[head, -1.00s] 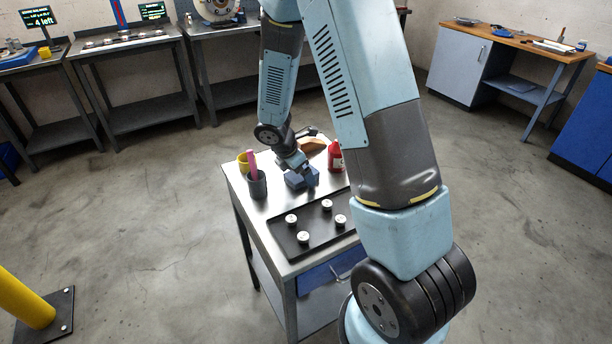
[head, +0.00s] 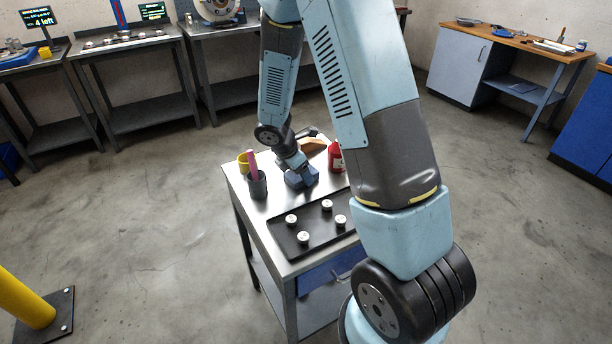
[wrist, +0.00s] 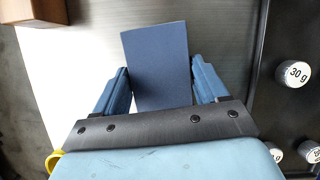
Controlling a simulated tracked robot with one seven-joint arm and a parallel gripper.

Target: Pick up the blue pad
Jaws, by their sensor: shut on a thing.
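The blue pad is a dark blue block (head: 296,181) on the steel cart top (head: 276,204), behind the black tray. In the wrist view the blue pad (wrist: 158,62) stands between the two light blue fingers. My gripper (wrist: 161,88) is shut on the pad, one finger at each side. In the head view my gripper (head: 298,168) is over the pad, at the end of my arm. The pad is at or very close to the cart top; I cannot tell whether it touches.
A black tray (head: 319,240) with several white weights lies in front. A dark cup (head: 258,189) with a pink item and a yellow cup (head: 243,163) stand left of the pad. A red bottle (head: 335,157) stands right, and a brown wooden item (head: 312,146) lies behind.

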